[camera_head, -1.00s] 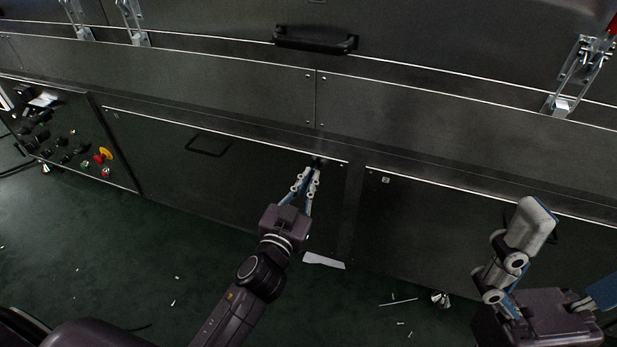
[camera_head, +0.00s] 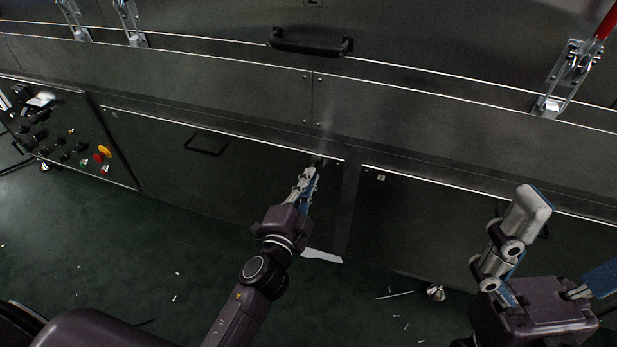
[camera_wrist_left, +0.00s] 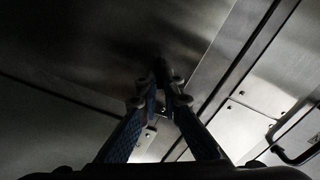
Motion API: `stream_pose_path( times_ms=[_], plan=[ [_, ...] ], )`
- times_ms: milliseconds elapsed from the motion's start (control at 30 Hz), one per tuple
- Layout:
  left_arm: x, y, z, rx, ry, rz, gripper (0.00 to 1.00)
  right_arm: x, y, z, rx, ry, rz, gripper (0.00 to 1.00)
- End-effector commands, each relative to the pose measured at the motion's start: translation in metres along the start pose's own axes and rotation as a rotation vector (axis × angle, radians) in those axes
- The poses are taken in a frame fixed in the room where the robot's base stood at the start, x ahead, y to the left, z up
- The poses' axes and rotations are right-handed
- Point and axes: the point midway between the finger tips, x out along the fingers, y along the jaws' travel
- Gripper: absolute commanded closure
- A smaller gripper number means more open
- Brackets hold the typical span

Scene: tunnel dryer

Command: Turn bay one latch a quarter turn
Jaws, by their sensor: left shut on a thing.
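The bay one latch (camera_head: 317,160) is a small dark piece at the upper right corner of the lower left door panel (camera_head: 240,165). My left gripper (camera_head: 312,172) reaches up to it, its fingers shut on the latch and one finger partly behind the other in the head view. In the left wrist view the two blue-padded fingers converge (camera_wrist_left: 160,88) on the dark latch (camera_wrist_left: 160,68). The fingers hide much of the latch, so its exact angle is hard to read. My right gripper (camera_head: 520,225) is at the lower right, away from the panels; its opening is unclear.
A dark handle (camera_head: 208,143) sits on the same door panel. A control box with knobs and a red button (camera_head: 104,152) is at the left. Another door panel (camera_head: 440,205) lies to the right. Pale scraps (camera_head: 322,256) lie on the green floor.

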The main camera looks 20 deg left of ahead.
Motion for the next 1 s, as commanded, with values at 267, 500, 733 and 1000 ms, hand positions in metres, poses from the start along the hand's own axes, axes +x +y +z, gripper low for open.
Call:
stream_pose_path(
  times_ms=[267,500,733,1000],
  plan=[
    [-0.0001,0.0032,-0.0001,0.241,0.001,0.001,1.00,0.0006,-0.0001,-0.0002,0.000,0.000,0.000,0.06],
    [-0.0001,0.0047,0.0002,0.392,0.002,0.001,1.00,0.0004,-0.0001,-0.0002,0.000,0.000,0.000,0.06],
    [-0.0001,0.0055,0.0003,0.471,0.002,0.001,1.00,0.0003,-0.0001,-0.0002,0.000,0.000,0.000,0.06],
    [-0.0001,0.0059,0.0004,0.499,0.003,0.001,1.00,0.0002,-0.0001,-0.0002,0.000,0.000,0.000,0.06]
  ],
)
